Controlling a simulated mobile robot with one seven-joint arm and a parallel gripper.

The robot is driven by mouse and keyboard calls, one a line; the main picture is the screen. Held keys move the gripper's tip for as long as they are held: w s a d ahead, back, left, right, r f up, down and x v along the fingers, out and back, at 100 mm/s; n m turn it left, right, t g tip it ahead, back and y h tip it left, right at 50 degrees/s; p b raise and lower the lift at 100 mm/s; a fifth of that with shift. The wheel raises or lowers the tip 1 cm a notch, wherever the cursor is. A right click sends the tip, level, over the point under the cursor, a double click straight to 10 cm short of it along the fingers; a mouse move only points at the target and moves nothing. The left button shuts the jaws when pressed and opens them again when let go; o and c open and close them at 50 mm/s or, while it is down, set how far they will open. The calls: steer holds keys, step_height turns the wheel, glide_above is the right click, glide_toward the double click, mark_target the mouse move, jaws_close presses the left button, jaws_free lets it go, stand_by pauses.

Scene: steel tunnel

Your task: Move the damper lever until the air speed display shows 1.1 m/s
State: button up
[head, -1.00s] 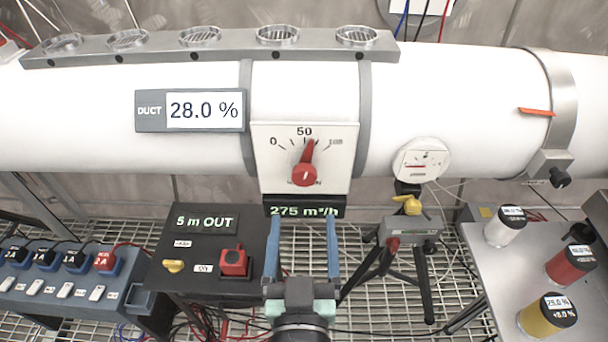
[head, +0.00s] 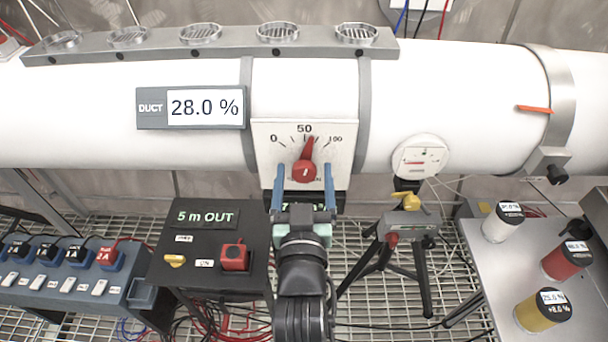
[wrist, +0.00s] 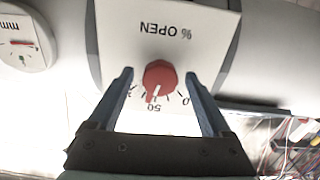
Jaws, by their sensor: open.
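The red damper lever (head: 305,170) is a knob with a pointer on a white 0 to 100 "% OPEN" dial plate (head: 342,160) on the duct. It points slightly right of 50. My gripper (head: 303,170) is open, its blue fingers reaching up over the plate's lower part, one on each side of the knob. In the wrist view the knob (wrist: 159,74) sits between the fingertips (wrist: 158,76) with a gap on both sides. The display under the dial (head: 303,202) is mostly hidden by my gripper; no air speed in m/s is readable.
A "DUCT 28.0 %" display (head: 191,107) is left of the dial, a round gauge (head: 420,157) right. Below stand a black "5 m OUT" box (head: 205,240), a tripod device (head: 408,226) and a table (head: 490,282) with several small canisters.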

jaws_close()
steer(key=shift+r+n+p, duration=0.15)
steer(key=shift+n+p, duration=0.45)
steer(key=shift+n, duration=0.1)
steer(key=shift+n+p, duration=0.45)
steer(key=shift+n, duration=0.55)
steer(key=shift+f, duration=0.2)
jaws_free()
steer(key=s+b, duration=0.1)
steer(key=s, duration=1.2)
